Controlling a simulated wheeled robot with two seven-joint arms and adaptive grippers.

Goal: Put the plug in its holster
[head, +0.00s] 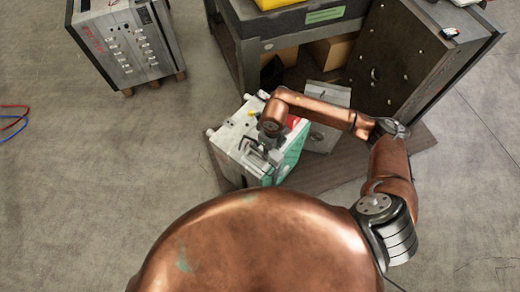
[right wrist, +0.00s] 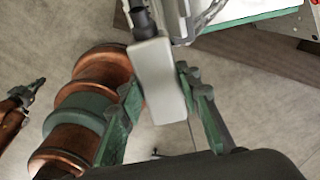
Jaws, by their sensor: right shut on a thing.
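My right gripper (head: 268,146) is over the top of a white and green mould base (head: 231,155) in the head view. In the right wrist view its green fingers (right wrist: 158,100) are shut on the plug (right wrist: 155,70), a pale grey block with a dark cable end. The plug lies close to a metal bracket (right wrist: 203,14) at the top of the picture; I cannot tell whether they touch. I cannot make out the holster for certain. A small copper arm end with a dark tip (right wrist: 28,92) shows at the left, perhaps my left gripper; its jaws are unclear.
The mould base stands on a brown board (head: 330,175). A dark grey bench (head: 290,38) and a dark upright plate (head: 395,65) stand behind it. The floor at the left is mostly clear, with red and blue cables (head: 14,122).

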